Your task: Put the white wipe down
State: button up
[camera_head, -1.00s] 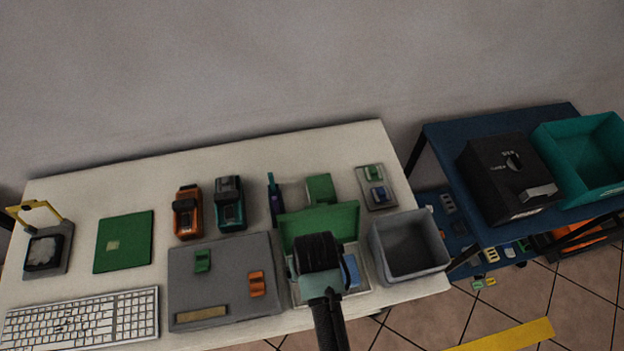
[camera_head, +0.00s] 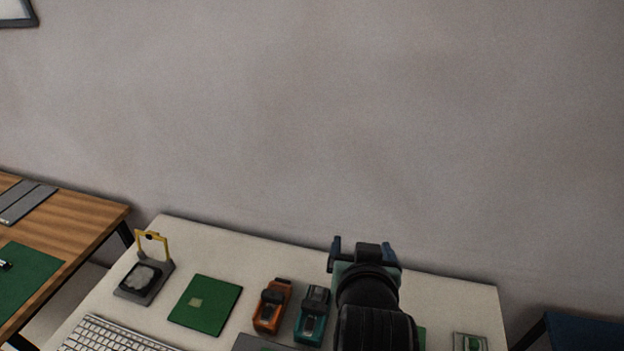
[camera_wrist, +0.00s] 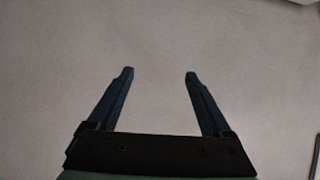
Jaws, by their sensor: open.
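My gripper (camera_head: 363,247) is raised over the back of the white table in the head view, with its fingers toward the wall. In the wrist view my gripper (camera_wrist: 159,74) has its two dark blue fingers well apart and nothing between them. A pale crumpled patch (camera_head: 143,277), perhaps the white wipe, lies on a small grey stand (camera_head: 158,292) with a yellow upright frame. It is at the table's left, well away from my gripper. I cannot tell for sure that it is the wipe.
The white table (camera_head: 225,242) carries a green mat (camera_head: 206,304), an orange tool (camera_head: 272,305), a teal tool (camera_head: 312,314) and a keyboard (camera_head: 105,338). A wooden table (camera_head: 75,213) stands left and a blue one (camera_head: 580,334) right. The grey wall (camera_head: 300,110) is behind.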

jog(key=s+a+r+t, duration=0.15)
jog(key=r+t, duration=0.25)
jog(key=r, duration=1)
jog(key=w+a+r+t, duration=0.1)
jog(key=a+r+t, duration=0.3)
jog(key=r, duration=0.9)
jog(key=s+a+r+n+t, duration=0.1)
jog(key=s+r+t, duration=0.2)
jog(key=s+r, duration=0.3)
jog(key=s+a+r+n+t+y, duration=0.1)
jog(key=s+r+t, duration=0.3)
jog(key=r, duration=0.7)
jog(key=shift+s+a+t+y, duration=0.25)
jog(key=shift+s+t+y, duration=0.05)
jog(key=shift+s, duration=0.8)
